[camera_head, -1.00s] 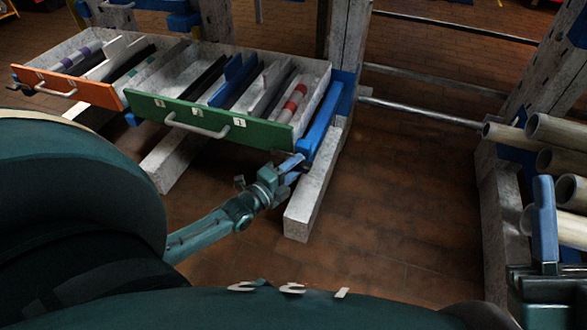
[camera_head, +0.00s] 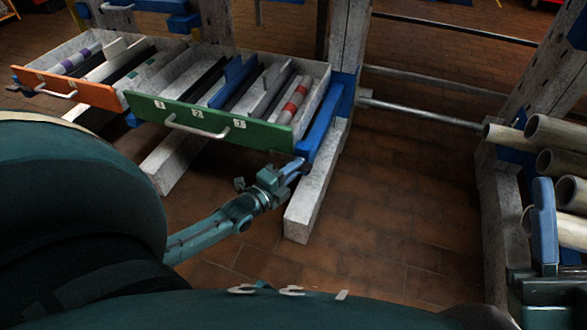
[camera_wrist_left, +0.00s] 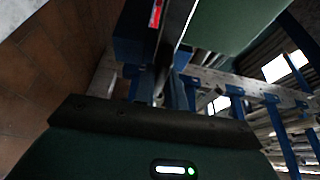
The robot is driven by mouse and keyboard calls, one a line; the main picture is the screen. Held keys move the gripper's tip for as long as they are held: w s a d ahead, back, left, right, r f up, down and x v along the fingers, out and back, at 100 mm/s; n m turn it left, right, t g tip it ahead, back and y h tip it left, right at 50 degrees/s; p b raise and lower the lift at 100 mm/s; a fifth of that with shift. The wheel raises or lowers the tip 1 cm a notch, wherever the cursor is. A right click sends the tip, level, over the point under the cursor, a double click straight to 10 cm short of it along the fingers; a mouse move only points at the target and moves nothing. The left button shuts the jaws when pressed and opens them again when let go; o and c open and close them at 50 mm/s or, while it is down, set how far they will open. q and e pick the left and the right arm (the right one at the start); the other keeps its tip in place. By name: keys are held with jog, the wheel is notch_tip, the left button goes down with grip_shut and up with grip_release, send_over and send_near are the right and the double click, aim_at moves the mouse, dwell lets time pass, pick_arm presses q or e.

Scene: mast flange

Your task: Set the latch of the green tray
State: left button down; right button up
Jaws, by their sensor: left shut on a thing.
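The green tray (camera_head: 262,134) is pulled out of the rack, with a grey handle and numbered labels on its front. It holds several bars and rods. My left gripper (camera_head: 297,167) is at the tray's lower right front corner, by the end of the blue rail (camera_head: 323,122). Its jaws are shut on the latch there, which the fingers mostly hide. In the left wrist view, the fingers (camera_wrist_left: 172,92) meet a dark blue part with a red mark, beside the green front (camera_wrist_left: 235,22). The latch's setting cannot be read. A blue upright finger, seemingly my right gripper (camera_head: 545,220), shows at the right edge.
An open orange tray (camera_head: 66,86) is left of the green one. A pale beam (camera_head: 315,190) juts out below the rail. Grey pipes (camera_head: 560,130) are stacked at the right. The brick floor (camera_head: 400,190) between is clear.

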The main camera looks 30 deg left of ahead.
pick_arm(q)
jog(key=shift+r+p, duration=0.15)
jog(key=shift+p, duration=0.25)
pick_arm(e)
jog(key=shift+w+r+h, duration=0.1)
jog(key=shift+r+h, duration=0.05)
jog(key=shift+h, duration=0.15)
pick_arm(q)
jog(key=shift+d+r+m+g+y+p, duration=0.1)
jog(key=shift+m+g+y+p, duration=1.05)
jog(key=shift+m, duration=1.1)
jog(key=shift+d+f+m+g+y+p, duration=0.1)
jog(key=shift+m+g+y+p, duration=0.55)
jog(key=shift+m+p, duration=1.3)
jog(key=shift+d+r+m+g+y+p, duration=0.1)
jog(key=shift+m+g+y+p, duration=0.8)
jog(key=shift+m, duration=1.6)
pick_arm(e)
notch_tip(320, 180, down, 7)
jog(key=s+m+g+h, duration=0.1)
jog(key=m+g+h, duration=0.1)
jog(key=m+h, duration=0.3)
jog(key=shift+m+h, duration=0.3)
jog(key=shift+h, duration=0.4)
pick_arm(q)
jog(key=shift+t+y, duration=0.3)
jog(key=c, duration=1.4)
grip_release()
jog(key=shift+c, duration=0.2)
